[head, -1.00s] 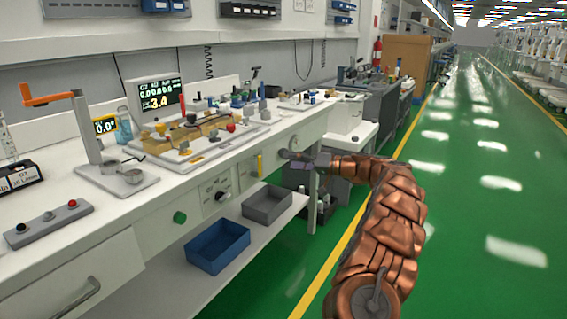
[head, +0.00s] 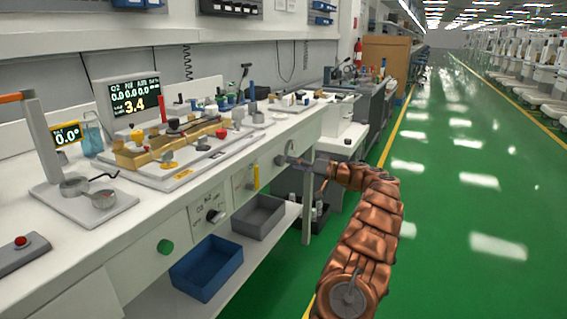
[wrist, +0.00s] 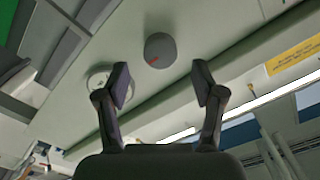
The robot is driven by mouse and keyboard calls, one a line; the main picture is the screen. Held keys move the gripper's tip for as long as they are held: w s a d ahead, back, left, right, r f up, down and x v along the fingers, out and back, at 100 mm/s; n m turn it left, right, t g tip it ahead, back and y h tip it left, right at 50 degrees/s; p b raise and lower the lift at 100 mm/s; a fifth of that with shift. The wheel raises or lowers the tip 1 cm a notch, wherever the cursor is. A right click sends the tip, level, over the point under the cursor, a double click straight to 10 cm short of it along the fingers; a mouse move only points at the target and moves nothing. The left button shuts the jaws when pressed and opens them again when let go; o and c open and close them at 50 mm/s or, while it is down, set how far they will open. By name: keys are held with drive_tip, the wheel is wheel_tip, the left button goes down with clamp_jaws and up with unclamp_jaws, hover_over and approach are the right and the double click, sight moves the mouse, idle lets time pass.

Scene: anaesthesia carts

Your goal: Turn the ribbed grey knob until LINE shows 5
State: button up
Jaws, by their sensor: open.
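A round dark grey knob (wrist: 160,50) with a red mark sits on the pale panel in the wrist view. Its ribs are too small to make out. In the head view a grey knob (head: 280,160) shows on the bench front, just left of my gripper (head: 291,157). In the wrist view my gripper (wrist: 161,84) has its two fingers spread and empty, with the knob beyond the tips, between their lines and apart from them. The screen (head: 134,96) on the bench shows a large yellow 3.4; its small labels are hard to read.
On the bench front are a dial knob (head: 213,215), a green knob (head: 165,246) and a yellow handle (head: 256,177). A blue bin (head: 207,268) and a grey bin (head: 259,217) stand on the lower shelf. The green floor at the right is clear.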

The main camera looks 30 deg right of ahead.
sight(284, 161)
drive_tip(key=shift+x, duration=2.2)
drive_tip(key=shift+c, duration=0.4)
drive_tip(key=c, duration=1.1)
drive_tip(key=shift+o, duration=0.2)
